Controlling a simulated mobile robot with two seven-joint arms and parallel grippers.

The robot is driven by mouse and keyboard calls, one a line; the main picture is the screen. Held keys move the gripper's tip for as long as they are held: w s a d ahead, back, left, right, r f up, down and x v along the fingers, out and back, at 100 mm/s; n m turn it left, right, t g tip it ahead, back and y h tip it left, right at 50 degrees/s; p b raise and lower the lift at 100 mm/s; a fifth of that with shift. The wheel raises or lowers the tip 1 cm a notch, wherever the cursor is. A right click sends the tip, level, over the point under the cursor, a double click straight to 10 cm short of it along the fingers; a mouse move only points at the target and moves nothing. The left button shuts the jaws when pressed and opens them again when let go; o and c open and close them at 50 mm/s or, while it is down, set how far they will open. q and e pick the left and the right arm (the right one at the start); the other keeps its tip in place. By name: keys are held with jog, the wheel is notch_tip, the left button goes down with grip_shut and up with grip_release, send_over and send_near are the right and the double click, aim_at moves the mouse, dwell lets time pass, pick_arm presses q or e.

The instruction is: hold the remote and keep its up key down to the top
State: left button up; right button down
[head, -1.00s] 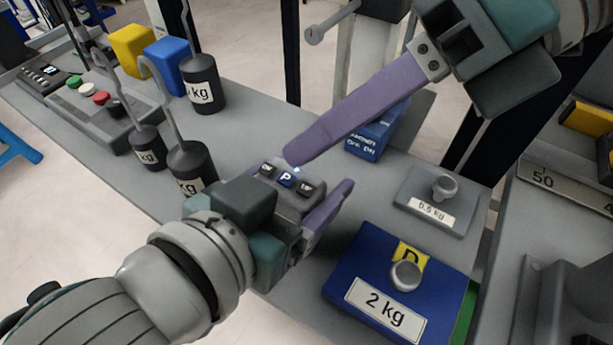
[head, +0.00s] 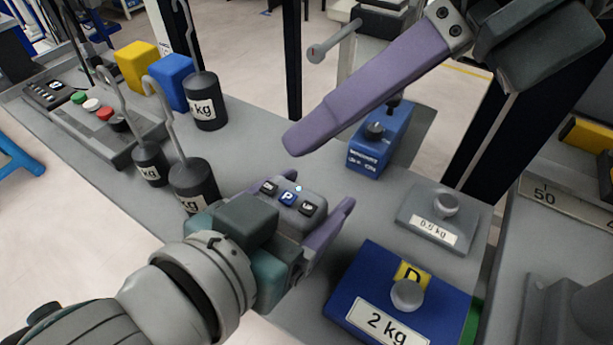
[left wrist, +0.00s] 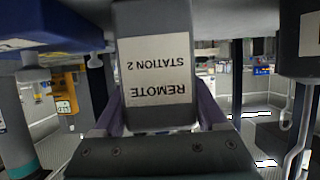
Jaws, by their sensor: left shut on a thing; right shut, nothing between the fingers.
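The grey remote (head: 284,208) has a black DN key (head: 269,187), a blue P key (head: 288,198) and a black UP key (head: 308,209). A small pale light shows near its far edge. My left gripper (head: 306,206) is shut on the remote, a purple finger on either side, keys facing up. The left wrist view shows the remote's upside-down label, "REMOTE STATION 2" (left wrist: 157,70). My right gripper (head: 294,142) is shut and empty. Its long purple fingertips are beyond the remote, apart from the keys; none looks touched.
Hooked dark weights (head: 194,184) stand left of the remote on the grey bench. A blue 2 kg block (head: 350,287) and a grey 0.5 kg plate (head: 420,228) lie right. A small blue device (head: 378,150) stands behind. A button box (head: 100,118) is at far left.

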pick_arm(q)
jog(key=o, duration=1.4)
